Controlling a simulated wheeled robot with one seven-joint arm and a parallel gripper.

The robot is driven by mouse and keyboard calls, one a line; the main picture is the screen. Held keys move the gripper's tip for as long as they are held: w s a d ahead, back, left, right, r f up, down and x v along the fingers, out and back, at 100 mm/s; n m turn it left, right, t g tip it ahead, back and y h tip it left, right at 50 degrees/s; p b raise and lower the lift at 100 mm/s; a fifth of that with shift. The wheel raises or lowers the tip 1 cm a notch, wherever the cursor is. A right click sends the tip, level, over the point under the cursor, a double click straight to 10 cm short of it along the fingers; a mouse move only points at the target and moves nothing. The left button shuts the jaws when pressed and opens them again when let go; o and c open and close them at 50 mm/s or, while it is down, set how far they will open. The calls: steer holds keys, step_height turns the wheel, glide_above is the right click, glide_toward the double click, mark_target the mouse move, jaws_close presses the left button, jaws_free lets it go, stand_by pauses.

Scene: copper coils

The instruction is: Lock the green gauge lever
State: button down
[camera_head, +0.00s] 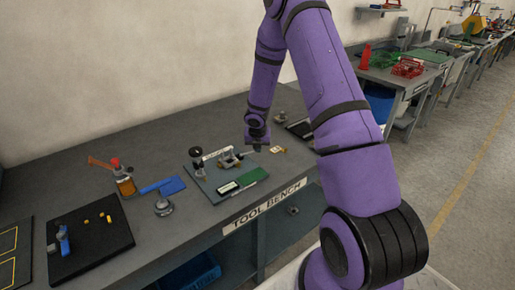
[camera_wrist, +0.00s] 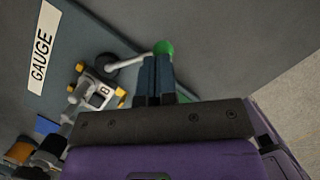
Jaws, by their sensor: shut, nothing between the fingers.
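The green-knobbed gauge lever (camera_wrist: 163,47) shows in the wrist view just beyond my fingertips, its grey arm running left to a dark pivot. The gauge (camera_wrist: 101,90), a pale block with yellow corners, sits left of my fingers beside the white GAUGE label (camera_wrist: 42,46). My gripper (camera_wrist: 157,62) is shut and empty, its tips close to the green knob; I cannot tell whether they touch it. In the head view my gripper (camera_head: 257,146) is low over the bench, right of the gauge fixture (camera_head: 228,157). The knob is not distinct there.
The grey board (camera_head: 207,179) carries the fixture, a black-topped post (camera_head: 197,154) and a green pad (camera_head: 253,176).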

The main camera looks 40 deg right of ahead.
steer(key=shift+w+d+n+y, duration=0.2)
steer(key=shift+w+n, duration=0.15)
steer(key=shift+n, duration=0.3)
steer(key=shift+w+d+n+y, duration=0.2)
steer(key=shift+w+n, duration=0.1)
steer(key=shift+n, duration=0.35)
steer(key=shift+w+d, duration=0.15)
steer(key=shift+w, duration=0.25)
stand_by(1.8)
